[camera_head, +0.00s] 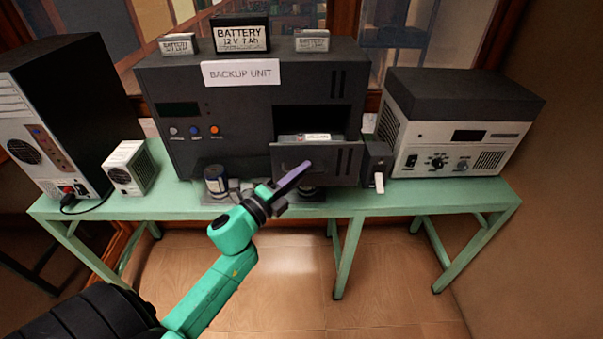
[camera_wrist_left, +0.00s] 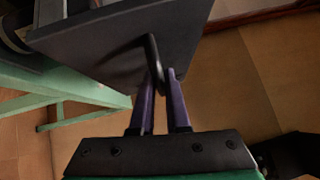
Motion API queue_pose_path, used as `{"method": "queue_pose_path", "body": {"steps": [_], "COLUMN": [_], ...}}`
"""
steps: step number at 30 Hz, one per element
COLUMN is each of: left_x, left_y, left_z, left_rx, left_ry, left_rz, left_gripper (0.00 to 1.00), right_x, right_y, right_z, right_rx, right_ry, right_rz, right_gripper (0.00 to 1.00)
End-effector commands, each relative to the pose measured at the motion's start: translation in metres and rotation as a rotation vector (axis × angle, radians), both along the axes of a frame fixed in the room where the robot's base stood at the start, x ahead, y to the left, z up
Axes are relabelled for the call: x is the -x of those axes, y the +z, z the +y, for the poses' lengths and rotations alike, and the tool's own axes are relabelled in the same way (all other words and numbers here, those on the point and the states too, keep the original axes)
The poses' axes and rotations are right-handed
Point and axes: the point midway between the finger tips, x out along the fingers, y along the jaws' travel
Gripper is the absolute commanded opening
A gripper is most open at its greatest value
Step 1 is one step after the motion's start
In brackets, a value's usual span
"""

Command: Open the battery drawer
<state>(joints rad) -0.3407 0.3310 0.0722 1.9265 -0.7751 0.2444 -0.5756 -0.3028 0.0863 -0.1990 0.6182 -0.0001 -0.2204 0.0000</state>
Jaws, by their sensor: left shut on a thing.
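The backup unit (camera_head: 220,115) is a dark box on the green table, with a white "BACKUP UNIT" label. Its battery drawer (camera_head: 330,166) is pulled partly out at the lower right, and a light-topped thing shows inside behind its front. In the left wrist view the drawer front (camera_wrist_left: 100,45) fills the upper left, with a dark handle (camera_wrist_left: 154,62) standing out from it. My left gripper (camera_head: 303,168) has its purple fingers at the drawer front; in the wrist view the fingers (camera_wrist_left: 163,80) are closed around the handle. My right gripper is out of view.
The green table (camera_head: 390,200) carries a dark tower unit (camera_head: 60,110) at left, a small white box (camera_head: 130,167), a can (camera_head: 215,181) and a grey-black device (camera_head: 455,125) at right. Batteries (camera_head: 241,35) stand on the backup unit. The floor in front is clear.

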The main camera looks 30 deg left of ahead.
Motion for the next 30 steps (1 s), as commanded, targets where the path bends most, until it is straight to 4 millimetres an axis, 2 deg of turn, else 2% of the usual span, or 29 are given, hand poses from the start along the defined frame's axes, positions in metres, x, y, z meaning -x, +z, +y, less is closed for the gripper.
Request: {"method": "queue_pose_path", "body": {"steps": [6,7,8,9,18,22,26,30], "left_x": [0.000,0.000,0.000,0.000,0.001,0.010,0.033,0.068], "left_y": [0.000,0.000,0.000,0.000,0.000,-0.003,-0.009,-0.016], "left_z": [0.001,0.001,0.001,0.001,0.000,0.003,0.009,0.019], "left_rx": [0.000,0.000,0.000,0.000,0.000,0.001,0.000,0.002], "left_ry": [0.002,0.002,0.001,0.001,0.000,0.001,0.000,0.002], "left_rz": [0.000,0.000,0.000,0.000,-0.001,0.000,0.003,0.004], "left_gripper": [0.00,0.25,0.36,0.43,0.43,0.43,0.43,0.43], "right_x": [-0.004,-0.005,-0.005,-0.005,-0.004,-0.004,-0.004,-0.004], "right_y": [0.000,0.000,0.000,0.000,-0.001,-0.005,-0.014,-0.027], "right_z": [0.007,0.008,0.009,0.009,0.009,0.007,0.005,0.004], "right_rx": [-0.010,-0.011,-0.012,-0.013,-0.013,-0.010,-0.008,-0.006], "right_ry": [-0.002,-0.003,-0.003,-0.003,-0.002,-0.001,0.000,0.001], "right_rz": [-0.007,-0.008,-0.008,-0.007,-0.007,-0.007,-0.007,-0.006], "right_gripper": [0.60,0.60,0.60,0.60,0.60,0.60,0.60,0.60]}}
